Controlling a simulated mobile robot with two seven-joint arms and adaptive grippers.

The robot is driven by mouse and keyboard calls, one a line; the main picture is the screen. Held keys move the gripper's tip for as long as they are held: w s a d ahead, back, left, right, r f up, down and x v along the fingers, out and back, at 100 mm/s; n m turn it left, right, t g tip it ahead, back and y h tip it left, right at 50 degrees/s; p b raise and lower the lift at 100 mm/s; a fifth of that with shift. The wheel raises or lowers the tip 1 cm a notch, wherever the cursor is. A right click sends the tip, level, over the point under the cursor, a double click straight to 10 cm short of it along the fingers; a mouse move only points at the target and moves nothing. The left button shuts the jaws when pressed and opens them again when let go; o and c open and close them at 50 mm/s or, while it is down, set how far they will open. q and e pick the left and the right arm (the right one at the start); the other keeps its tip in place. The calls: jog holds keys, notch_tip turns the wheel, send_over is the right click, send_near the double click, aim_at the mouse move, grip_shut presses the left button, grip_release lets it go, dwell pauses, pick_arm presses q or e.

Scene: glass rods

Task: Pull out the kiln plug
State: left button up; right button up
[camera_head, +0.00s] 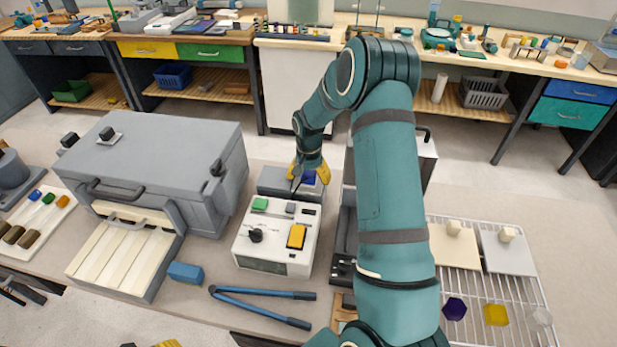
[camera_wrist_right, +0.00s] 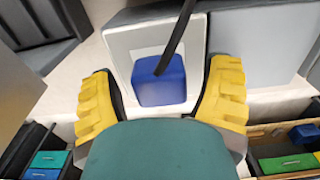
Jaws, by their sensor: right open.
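The kiln plug is a blue block (camera_wrist_right: 160,82) with a black cord, against a white plate (camera_wrist_right: 125,45) in the right wrist view. A yellow piece at the bottom edge appears to be my left gripper (camera_head: 168,344), mostly cut off.
The control box (camera_head: 277,238) with knob and buttons stands in front of the plug. Blue-handled tongs (camera_head: 262,305) and a blue block (camera_head: 185,273) lie on the table. A wire rack (camera_head: 480,285) is at the right. Back benches carry many tools.

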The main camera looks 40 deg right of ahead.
aim_at(309, 173)
dwell(0.4)
jog(key=c, duration=1.3)
jog(key=shift+r, duration=0.1)
jog(key=shift+r+p, duration=1.55)
jog(key=shift+r, duration=1.35)
